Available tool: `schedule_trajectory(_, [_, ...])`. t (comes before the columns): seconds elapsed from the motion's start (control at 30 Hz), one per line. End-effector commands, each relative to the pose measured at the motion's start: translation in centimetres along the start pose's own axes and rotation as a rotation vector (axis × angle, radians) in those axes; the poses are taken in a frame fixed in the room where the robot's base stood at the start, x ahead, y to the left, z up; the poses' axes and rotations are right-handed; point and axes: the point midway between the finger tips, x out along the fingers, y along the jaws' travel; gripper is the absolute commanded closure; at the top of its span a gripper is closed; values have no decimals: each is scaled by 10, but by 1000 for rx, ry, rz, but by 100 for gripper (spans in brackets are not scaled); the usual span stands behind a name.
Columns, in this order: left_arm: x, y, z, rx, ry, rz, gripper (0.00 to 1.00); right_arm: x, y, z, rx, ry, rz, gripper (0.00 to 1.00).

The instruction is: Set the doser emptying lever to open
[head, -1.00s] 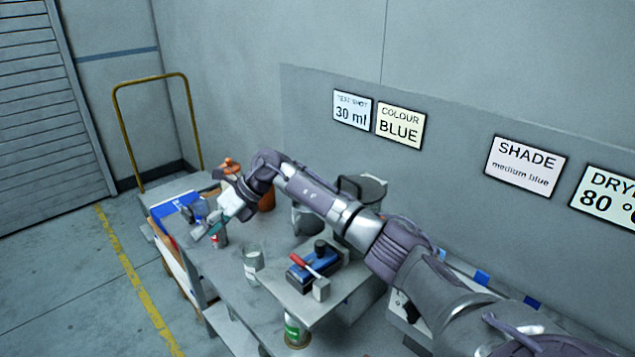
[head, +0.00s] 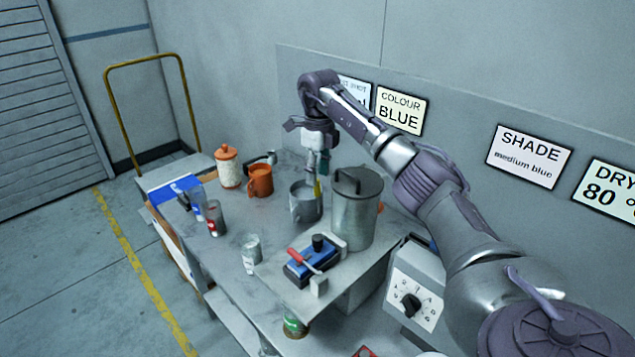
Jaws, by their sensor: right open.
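My right gripper (head: 317,172) is open and points down above a grey metal mug (head: 306,206), well behind and above the lever. A yellow piece shows just below its fingers; I cannot tell whether they touch it. My left gripper is not in view.
A lidded steel pot (head: 355,218) stands right of the mug. An orange mug (head: 260,181), a white and orange jar (head: 228,169) and a clear cup (head: 251,256) stand on the bench. A dial box (head: 414,290) is at the right.

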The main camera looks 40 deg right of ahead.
Motion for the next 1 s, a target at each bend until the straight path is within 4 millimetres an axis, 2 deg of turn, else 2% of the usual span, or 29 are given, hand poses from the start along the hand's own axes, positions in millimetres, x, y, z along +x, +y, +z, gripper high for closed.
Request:
schedule_trajectory(0.1, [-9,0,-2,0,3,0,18,20,1,-1,-1,3,1,56])
schedule_trajectory(0.3, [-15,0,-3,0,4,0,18,41,0,0,-1,0,1,56])
schedule_trajectory(0.67, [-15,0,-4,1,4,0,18,47,0,1,-1,-2,0,56])
schedule_trajectory(0.9, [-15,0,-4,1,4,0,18,47,0,1,-1,-2,0,96])
schedule_trajectory(0.93, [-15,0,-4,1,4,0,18,47,0,1,-1,-2,1,100])
schedule_trajectory(1.0, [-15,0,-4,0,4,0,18,47,0,1,-1,-2,0,100])
